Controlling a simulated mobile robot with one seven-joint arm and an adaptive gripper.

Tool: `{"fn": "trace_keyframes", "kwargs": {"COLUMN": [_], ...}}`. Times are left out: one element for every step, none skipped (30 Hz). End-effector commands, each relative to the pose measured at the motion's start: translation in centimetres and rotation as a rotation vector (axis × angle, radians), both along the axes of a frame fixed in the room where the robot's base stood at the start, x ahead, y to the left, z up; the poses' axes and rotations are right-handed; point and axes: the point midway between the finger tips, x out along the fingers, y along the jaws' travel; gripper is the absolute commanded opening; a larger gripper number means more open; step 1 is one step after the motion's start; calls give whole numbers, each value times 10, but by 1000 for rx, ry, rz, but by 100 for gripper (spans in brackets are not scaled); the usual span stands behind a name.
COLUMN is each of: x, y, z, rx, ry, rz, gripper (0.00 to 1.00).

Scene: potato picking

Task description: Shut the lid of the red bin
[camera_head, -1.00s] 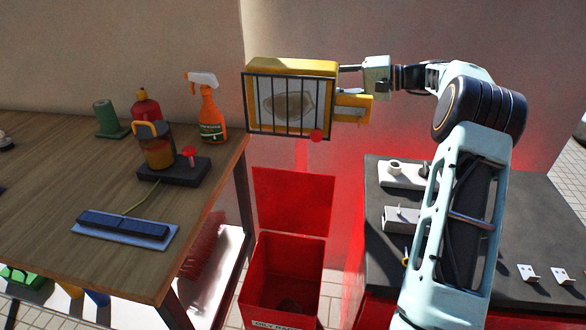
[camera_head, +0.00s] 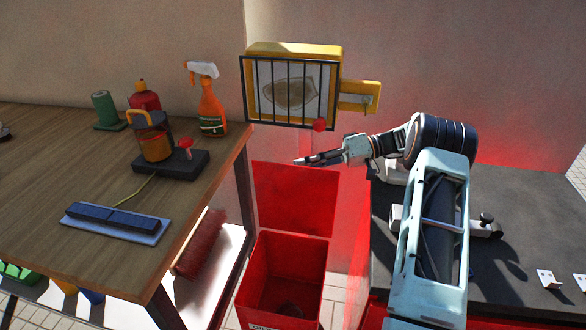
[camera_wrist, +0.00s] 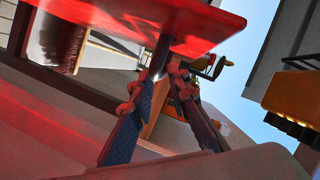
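The red bin (camera_head: 283,262) stands on the floor between the wooden table and the dark-topped cabinet, with its mouth open. Its red lid (camera_head: 290,200) is raised upright at the back of the bin, near the wall. My gripper (camera_head: 298,161) is at the lid's upper edge and points left. In the wrist view a red panel that looks like the lid (camera_wrist: 185,22) crosses the top, close to my fingertips (camera_wrist: 168,68). The fingertips are together with nothing seen between them. I cannot tell whether they touch the lid.
A yellow box with a barred front (camera_head: 290,92) and a red knob hangs on the wall just above my gripper. The wooden table (camera_head: 60,165) with a spray bottle (camera_head: 210,105) is at left. The dark-topped cabinet (camera_head: 520,220) is at right, under my arm.

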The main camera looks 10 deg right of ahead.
Motion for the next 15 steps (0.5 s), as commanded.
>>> {"fn": "trace_keyframes", "kwargs": {"x": [0, 0, 1, 1, 1, 2, 2, 2, 2, 2, 2, 2, 2, 2, 2], "y": [9, 13, 18, 21, 24, 27, 29, 30, 32, 32, 33, 33, 33, 33, 33], "z": [-2, -3, -4, -5, -6, -6, -7, -7, -7, -7, -8, -8, -8, -8, -8], "rx": [-1, -1, 0, 0, 0, 0, 0, -1, -2, -2, -1, -1, -1, -1, -1], "ry": [2, 3, 2, 2, 2, 2, 1, 0, 0, 0, 0, 0, 1, 1, 1], "rz": [3, 3, 0, 0, 0, 0, 1, 0, -1, -1, -2, -2, -2, -2, -2], "gripper": [16, 16, 16, 16, 16, 16, 16, 16, 16, 16, 16, 16, 16, 16, 16]}}
